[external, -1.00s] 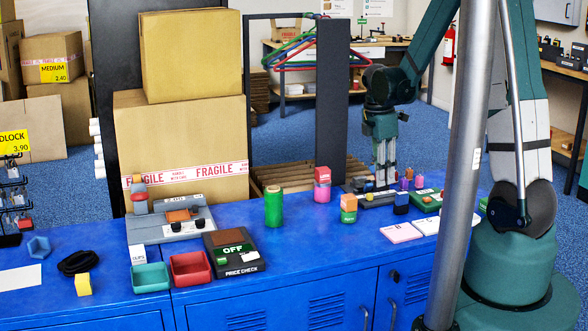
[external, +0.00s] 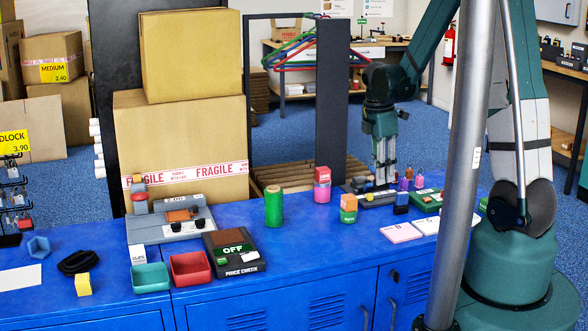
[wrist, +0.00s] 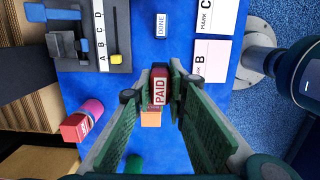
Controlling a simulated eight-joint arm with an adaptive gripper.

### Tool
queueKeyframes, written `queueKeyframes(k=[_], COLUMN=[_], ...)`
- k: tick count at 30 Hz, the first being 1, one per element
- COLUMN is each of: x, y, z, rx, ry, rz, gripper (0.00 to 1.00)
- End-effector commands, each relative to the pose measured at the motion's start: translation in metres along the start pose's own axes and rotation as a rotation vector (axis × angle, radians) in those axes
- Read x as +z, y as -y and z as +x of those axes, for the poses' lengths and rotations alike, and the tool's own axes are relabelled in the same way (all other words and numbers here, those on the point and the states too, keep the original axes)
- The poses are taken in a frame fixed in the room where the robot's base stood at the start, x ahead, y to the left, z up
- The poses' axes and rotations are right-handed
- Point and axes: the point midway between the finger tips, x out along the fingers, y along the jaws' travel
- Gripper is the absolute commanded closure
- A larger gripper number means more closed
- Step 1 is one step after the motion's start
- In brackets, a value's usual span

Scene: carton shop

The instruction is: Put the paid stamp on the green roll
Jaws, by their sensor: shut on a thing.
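The paid stamp (wrist: 160,88), with a red and white PAID label, is between my fingertips in the wrist view. My gripper (wrist: 163,82) is shut on it; in the external view my gripper (external: 385,184) is over the right part of the blue counter, and the stamp is hard to make out there. The green roll (external: 274,207) stands upright on the counter, left of my gripper and apart from it. Its top looks tan. In the wrist view only part of the green roll (wrist: 133,163) shows at the bottom, beside a finger.
A pink roll with a red top (external: 322,184) and an orange and green block (external: 348,208) stand between my gripper and the green roll. A blue DONE stamp (wrist: 161,24) and white and pink cards (external: 401,232) are nearby. A price-check box (external: 234,251) lies left of the roll.

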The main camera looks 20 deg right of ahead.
Motion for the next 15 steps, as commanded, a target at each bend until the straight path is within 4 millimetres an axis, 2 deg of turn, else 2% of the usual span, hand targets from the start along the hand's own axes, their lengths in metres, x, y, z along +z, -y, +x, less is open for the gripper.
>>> queueKeyframes(k=[8,15], x=[-0.017,-0.056], y=[-0.01,-0.03], z=[-0.011,-0.036], rx=[0.003,0.01], ry=[0.0,0.0], rz=[-0.026,-0.083], gripper=[0.97,0.97])
